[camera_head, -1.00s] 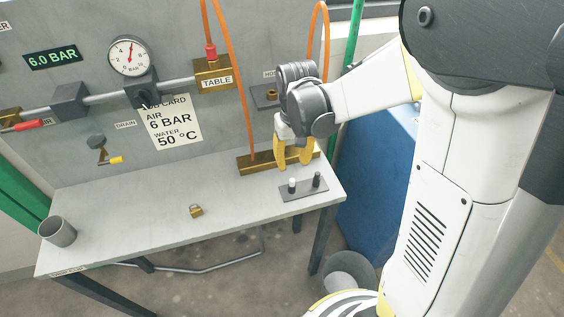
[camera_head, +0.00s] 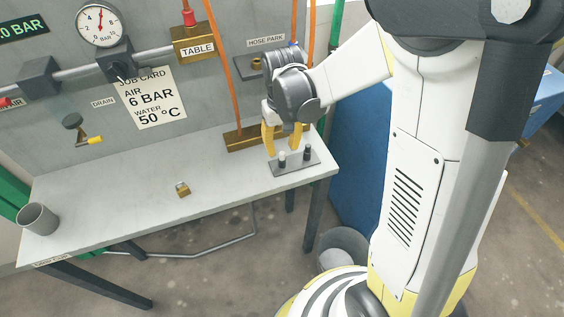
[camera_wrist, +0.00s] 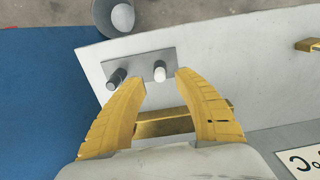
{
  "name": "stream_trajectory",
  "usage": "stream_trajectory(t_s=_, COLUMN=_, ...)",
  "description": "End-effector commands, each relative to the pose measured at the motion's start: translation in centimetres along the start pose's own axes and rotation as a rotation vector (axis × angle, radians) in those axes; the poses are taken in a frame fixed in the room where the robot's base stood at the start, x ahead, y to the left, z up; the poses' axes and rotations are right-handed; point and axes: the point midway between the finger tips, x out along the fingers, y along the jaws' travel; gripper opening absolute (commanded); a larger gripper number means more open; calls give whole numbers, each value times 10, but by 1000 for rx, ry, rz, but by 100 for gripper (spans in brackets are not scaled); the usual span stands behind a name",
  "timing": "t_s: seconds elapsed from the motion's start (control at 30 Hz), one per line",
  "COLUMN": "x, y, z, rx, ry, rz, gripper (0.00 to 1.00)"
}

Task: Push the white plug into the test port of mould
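The white plug (camera_head: 282,157) stands upright on a small grey plate (camera_head: 312,164) at the bench's right end. A dark plug (camera_head: 308,152) stands beside it on the same plate. My gripper (camera_head: 283,150) points down over the plate with its yellow fingers apart and nothing held. In the wrist view, the white plug (camera_wrist: 160,73) shows between and slightly beyond the fingertips (camera_wrist: 159,80); I cannot tell whether either finger touches it. The dark plug (camera_wrist: 117,78) is left of the left fingertip there. I see no mould or test port in these views.
A brass block (camera_head: 240,140) lies behind the plate, with orange hoses (camera_head: 228,70) rising nearby. A blue cabinet (camera_head: 355,160) is right of the bench. The bench's middle is mostly clear.

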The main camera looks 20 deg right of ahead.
Motion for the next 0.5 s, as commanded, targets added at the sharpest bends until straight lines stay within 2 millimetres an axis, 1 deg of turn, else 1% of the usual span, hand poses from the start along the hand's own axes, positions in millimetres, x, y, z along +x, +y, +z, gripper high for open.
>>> stream_trajectory(t_s=0.03, x=14, y=0, z=0, rx=0, ry=0, rz=0, gripper=38)
stream_trajectory(t_s=0.2, x=32, y=0, z=0, rx=0, ry=0, rz=0, gripper=38)
stream_trajectory(t_s=0.3, x=36, y=0, z=0, rx=0, ry=0, rz=0, gripper=38)
stream_trajectory(t_s=0.5, x=36, y=0, z=0, rx=0, ry=0, rz=0, gripper=38)
